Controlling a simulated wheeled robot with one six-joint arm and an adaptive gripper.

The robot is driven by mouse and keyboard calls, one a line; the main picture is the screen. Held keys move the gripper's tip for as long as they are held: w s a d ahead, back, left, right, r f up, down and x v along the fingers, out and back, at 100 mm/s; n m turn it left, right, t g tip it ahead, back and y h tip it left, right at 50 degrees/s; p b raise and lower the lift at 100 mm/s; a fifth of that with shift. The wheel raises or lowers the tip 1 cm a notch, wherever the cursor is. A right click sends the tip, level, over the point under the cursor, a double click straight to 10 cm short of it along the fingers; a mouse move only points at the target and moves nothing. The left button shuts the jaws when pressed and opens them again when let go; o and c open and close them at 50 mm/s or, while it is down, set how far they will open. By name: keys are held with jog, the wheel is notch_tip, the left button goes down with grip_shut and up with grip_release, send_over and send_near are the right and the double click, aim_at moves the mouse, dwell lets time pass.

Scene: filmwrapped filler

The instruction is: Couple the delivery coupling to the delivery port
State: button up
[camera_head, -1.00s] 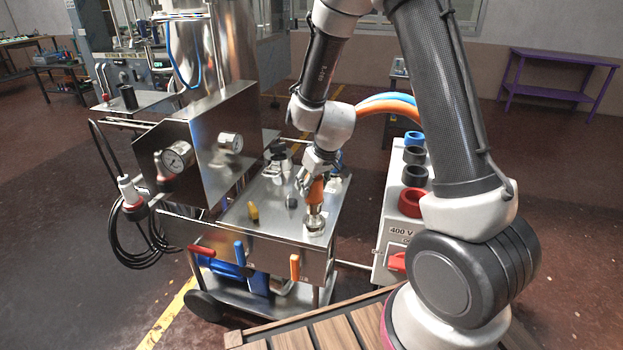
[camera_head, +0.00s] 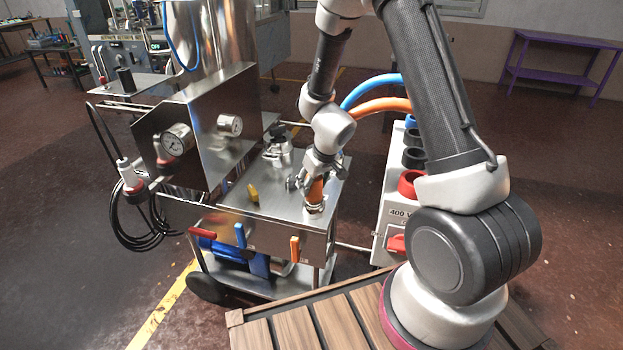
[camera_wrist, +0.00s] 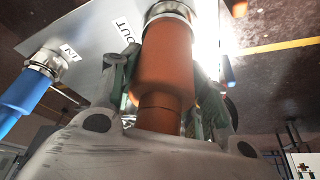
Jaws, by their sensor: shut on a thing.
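The orange delivery coupling (camera_head: 316,191) is upright in my gripper (camera_head: 313,180), above the steel table of the machine. My gripper is shut around it; the orange body also fills the middle of the wrist view (camera_wrist: 163,70). The steel delivery port (camera_head: 314,208) lies directly under the coupling near the table's front right corner. In the wrist view a steel collar (camera_wrist: 168,12) shows at the coupling's end, beside a label reading OUT (camera_wrist: 125,33). The coupling's lower end meets or nearly meets the port; I cannot tell whether it is locked.
A blue coupling (camera_wrist: 25,92) sits at a steel fitting beside the IN label. Blue (camera_head: 372,88) and orange (camera_head: 385,104) hoses arc behind my arm. A white 400 V box (camera_head: 398,225) stands to the right.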

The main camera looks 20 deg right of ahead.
jog(key=shift+f, duration=0.5)
dwell(0.9)
jog(key=o, duration=1.4)
jog(key=shift+r, duration=0.1)
jog(key=v, duration=1.2)
jog(key=s+m+g, duration=0.1)
jog(key=s+g, duration=0.2)
jog(key=s, duration=0.5)
jog(key=s+d+r+m+t, duration=0.1)
jog(key=s+d+r, duration=0.2)
jog(key=s+r, duration=0.2)
jog(key=s+d+r+t+h, duration=0.1)
jog(key=s+d+r, duration=0.3)
jog(key=r, duration=0.5)
jog(key=s+d+r+m, duration=0.1)
jog(key=s+d+r, duration=0.2)
jog(key=s+r, duration=0.3)
jog(key=shift+s+d+r+m+t, duration=0.3)
jog(key=shift+s+r+t, duration=0.1)
jog(key=shift+r, duration=0.1)
